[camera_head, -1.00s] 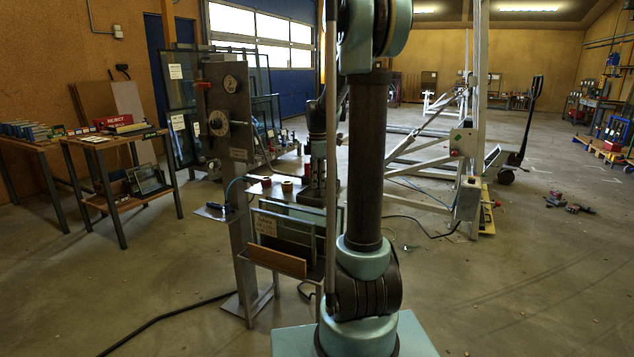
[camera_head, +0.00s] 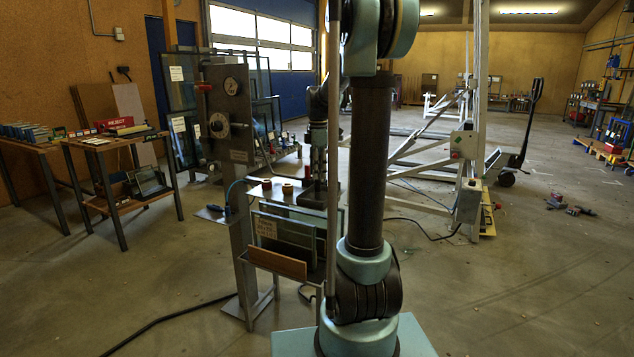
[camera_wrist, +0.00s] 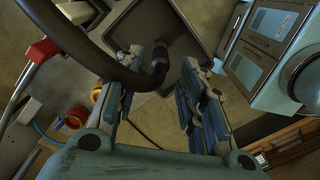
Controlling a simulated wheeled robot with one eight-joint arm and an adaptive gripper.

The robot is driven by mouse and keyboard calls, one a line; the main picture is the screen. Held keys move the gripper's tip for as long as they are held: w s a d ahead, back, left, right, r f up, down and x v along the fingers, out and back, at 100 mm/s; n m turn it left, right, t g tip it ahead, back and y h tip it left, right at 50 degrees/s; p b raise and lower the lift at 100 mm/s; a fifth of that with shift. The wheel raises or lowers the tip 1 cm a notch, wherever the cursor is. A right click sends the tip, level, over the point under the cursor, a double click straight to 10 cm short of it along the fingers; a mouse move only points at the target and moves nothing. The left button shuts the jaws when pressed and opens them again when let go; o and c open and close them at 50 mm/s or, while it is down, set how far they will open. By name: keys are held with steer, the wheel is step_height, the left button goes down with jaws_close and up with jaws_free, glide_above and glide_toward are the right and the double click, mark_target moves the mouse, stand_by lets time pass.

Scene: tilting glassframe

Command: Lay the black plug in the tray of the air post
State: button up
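My gripper (camera_wrist: 161,66) is open in the wrist view, its two blue-grey fingers well apart. A thick black curved tube (camera_wrist: 105,62) comes in from the upper left, and its dark knobbed end (camera_wrist: 160,68) shows between the fingers. I cannot tell whether this end is the black plug or whether it touches a finger. In the head view the air post (camera_head: 228,130) is a grey metal column with a gauge and a dial.
A small table (camera_head: 310,199) with red and yellow rolls stands behind the post. A rack (camera_head: 277,262) with glass panes is at the post's front right. Wooden benches (camera_head: 115,142) stand at the left. A black hose (camera_head: 165,321) runs over the floor.

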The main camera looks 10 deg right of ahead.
step_height(320, 180, up, 7)
steer(key=s+f+m+t, duration=0.1)
steer(key=s+f+m, duration=0.25)
steer(key=s, duration=0.55)
steer(key=s+f+m, duration=0.2)
steer(key=s+m, duration=0.3)
steer(key=s, duration=0.5)
steer(key=s+f+m+t, duration=0.1)
steer(key=s+f+m, duration=0.8)
steer(key=s+f, duration=0.6)
steer(key=shift+s+f, duration=0.2)
steer(key=shift+s, duration=0.2)
steer(key=shift+m, duration=0.25)
